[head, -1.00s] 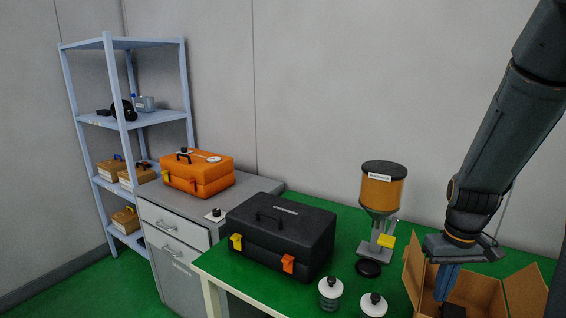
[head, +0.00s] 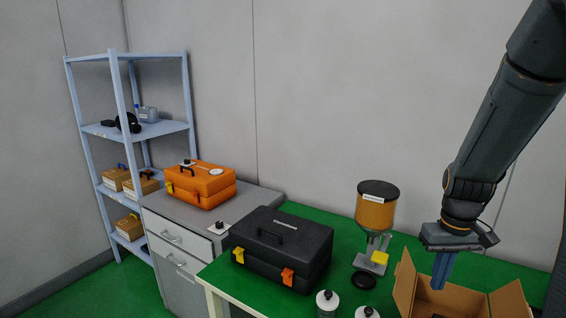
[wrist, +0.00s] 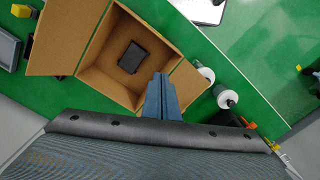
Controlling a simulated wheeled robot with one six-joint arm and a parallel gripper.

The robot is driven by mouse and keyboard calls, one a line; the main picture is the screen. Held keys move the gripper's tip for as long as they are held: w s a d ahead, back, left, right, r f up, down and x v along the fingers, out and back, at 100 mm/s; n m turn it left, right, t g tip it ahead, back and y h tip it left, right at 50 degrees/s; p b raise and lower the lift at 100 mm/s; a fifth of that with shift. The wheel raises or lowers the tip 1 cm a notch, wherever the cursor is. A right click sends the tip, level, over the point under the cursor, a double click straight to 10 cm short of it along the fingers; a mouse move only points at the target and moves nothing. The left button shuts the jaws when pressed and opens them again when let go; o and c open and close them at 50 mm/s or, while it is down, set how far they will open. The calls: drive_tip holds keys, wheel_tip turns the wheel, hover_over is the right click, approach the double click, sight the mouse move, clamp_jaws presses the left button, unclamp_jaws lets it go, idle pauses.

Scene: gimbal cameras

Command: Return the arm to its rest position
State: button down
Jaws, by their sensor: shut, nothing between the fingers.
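My arm comes down from the upper right in the head view. My gripper (head: 440,272) points down above the open cardboard box (head: 407,287) on the green table. Its blue-grey fingers are together with nothing between them. In the wrist view, my gripper (wrist: 163,88) shows as closed fingers in front of the cardboard box (wrist: 100,67). A small black item (wrist: 132,57) lies on the bottom of the box, apart from the fingers. In the head view the box's front wall hides its inside floor.
A hopper with an orange body (head: 376,213) stands left of the box. White bottles (head: 327,301) stand at the table's front. A black case (head: 281,250) is further left. An orange case (head: 201,184) sits on the grey cabinet. A shelf (head: 137,130) stands behind.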

drive_tip(key=shift+r+p, duration=0.55)
drive_tip(key=shift+r, duration=0.4)
drive_tip(key=s+a+f+b, duration=0.2)
drive_tip(key=a+b, duration=0.1)
drive_tip(key=a, duration=0.3)
drive_tip(key=s+a+f+t+b, duration=0.1)
drive_tip(key=s+a+f+b, duration=0.1)
drive_tip(key=a, duration=0.3)
drive_tip(key=s+a+f+b, duration=0.2)
drive_tip(key=a+f+b, duration=0.2)
drive_tip(key=a+b, duration=0.1)
drive_tip(key=shift+s+a, duration=0.3)
drive_tip(key=shift+a, duration=0.55)
